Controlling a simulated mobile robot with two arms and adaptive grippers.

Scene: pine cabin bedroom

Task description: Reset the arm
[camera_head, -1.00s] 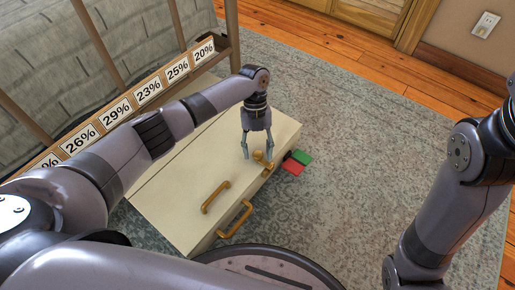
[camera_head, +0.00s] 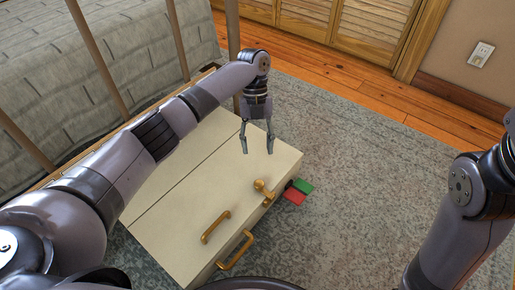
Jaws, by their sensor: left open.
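My left gripper (camera_head: 257,148) points down above the far end of the cream chest (camera_head: 185,195), with its two fingers apart and nothing between them. The brass knob (camera_head: 263,188) on the chest lies below and in front of the fingertips, clear of them. My left arm reaches in from the left across the chest. My right arm shows at the right edge; its gripper is out of view.
Brass handles (camera_head: 215,227) and (camera_head: 236,250) sit on the chest's top and front. A green block (camera_head: 304,187) and a red block (camera_head: 293,197) lie beside it on the grey rug (camera_head: 360,180). A wooden bed frame stands at left. The rug at right is clear.

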